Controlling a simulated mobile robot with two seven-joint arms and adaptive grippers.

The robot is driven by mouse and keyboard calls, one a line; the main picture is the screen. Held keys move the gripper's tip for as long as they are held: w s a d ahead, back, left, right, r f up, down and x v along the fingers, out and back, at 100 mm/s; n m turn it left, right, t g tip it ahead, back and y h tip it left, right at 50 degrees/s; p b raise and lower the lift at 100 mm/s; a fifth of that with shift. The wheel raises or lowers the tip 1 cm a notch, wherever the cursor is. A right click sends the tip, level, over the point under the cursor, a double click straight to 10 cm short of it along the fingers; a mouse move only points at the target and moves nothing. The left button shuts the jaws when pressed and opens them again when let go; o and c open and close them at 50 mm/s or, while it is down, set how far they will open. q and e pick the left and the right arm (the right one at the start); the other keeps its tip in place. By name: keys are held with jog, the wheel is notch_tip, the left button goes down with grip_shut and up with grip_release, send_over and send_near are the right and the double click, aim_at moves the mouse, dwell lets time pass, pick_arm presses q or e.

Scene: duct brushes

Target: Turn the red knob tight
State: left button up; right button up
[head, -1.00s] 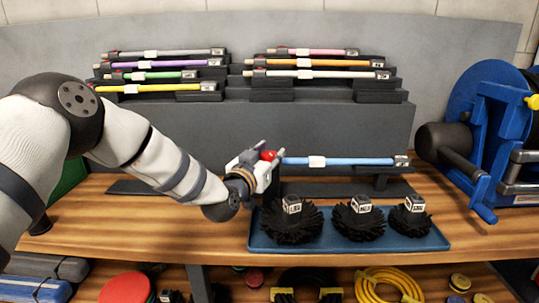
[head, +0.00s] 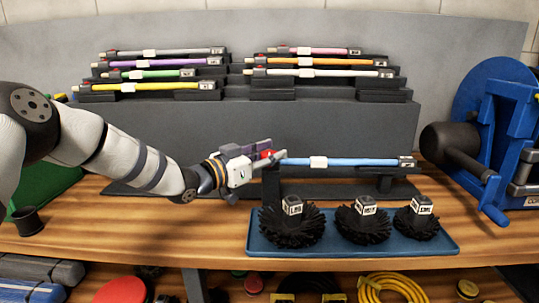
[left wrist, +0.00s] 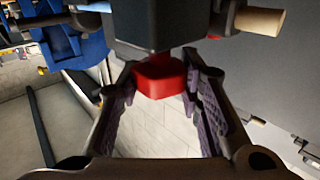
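The red knob (left wrist: 160,78) sits below a dark block (left wrist: 155,22) in the left wrist view. In the head view the left gripper (head: 262,165) is at the left end of the blue pole (head: 350,162), where only a little of the red knob (head: 266,154) shows. The pole lies level on a dark stand (head: 384,183). A pale rod end (left wrist: 262,21) sticks out beside the block. My right gripper is out of view.
A blue tray (head: 350,247) with black round brushes stands in front of the pole stand. Several coloured poles rest on a stepped dark rack (head: 240,125) behind. A blue reel (head: 495,110) stands right, a dark cup (head: 27,221) left.

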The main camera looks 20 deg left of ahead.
pick_arm(q)
jog(key=o, duration=0.4)
jog(key=shift+c, duration=0.2)
jog(key=v, duration=1.2)
